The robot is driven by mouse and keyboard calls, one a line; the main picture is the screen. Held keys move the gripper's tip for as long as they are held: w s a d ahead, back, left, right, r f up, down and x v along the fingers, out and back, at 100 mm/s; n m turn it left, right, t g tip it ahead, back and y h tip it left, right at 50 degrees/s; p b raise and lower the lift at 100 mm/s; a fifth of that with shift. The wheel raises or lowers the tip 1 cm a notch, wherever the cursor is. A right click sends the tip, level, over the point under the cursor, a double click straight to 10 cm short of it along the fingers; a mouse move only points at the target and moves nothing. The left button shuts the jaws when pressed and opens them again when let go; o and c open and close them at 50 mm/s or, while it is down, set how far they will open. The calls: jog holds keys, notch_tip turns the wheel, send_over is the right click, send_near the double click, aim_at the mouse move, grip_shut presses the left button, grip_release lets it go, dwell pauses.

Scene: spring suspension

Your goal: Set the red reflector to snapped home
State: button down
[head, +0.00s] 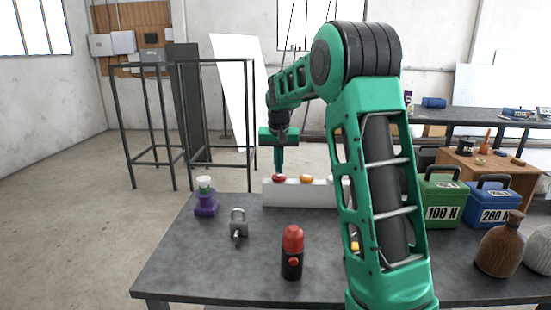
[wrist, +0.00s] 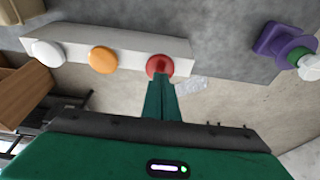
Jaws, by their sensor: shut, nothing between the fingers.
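The red reflector (head: 279,178) is a round red disc at the left end of the white block (head: 300,192) in the head view. In the wrist view the red reflector (wrist: 159,66) is at the right end of the block (wrist: 125,45). My gripper (head: 279,170) is shut, points down and has its fingertips at the reflector. In the wrist view the green fingers (wrist: 163,90) reach to the reflector's edge and cover part of it. I cannot tell whether they touch it or whether the reflector is seated.
An orange reflector (head: 306,179) and a white one (wrist: 48,53) sit along the same block. On the table are a purple item (head: 206,204), a grey padlock (head: 238,222) and a red-and-black canister (head: 292,254). Green (head: 441,201) and blue (head: 491,205) boxes stand at the right.

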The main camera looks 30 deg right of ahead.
jog(key=shift+f, duration=0.5)
